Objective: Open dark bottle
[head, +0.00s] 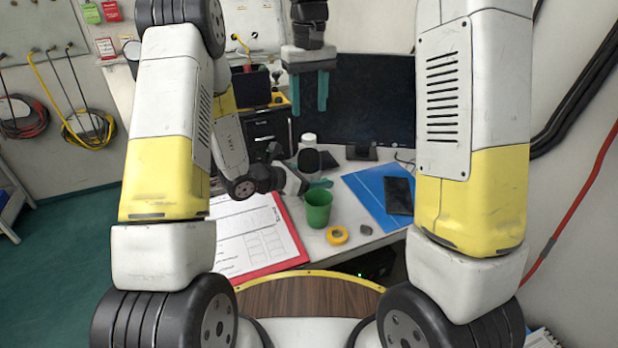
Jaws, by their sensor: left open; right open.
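My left gripper (322,172) is open, low over the desk, with teal fingers pointing right. My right gripper (309,104) is open and empty, hanging higher in front of the monitor with its fingers pointing down.
A dark monitor (370,95) stands behind.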

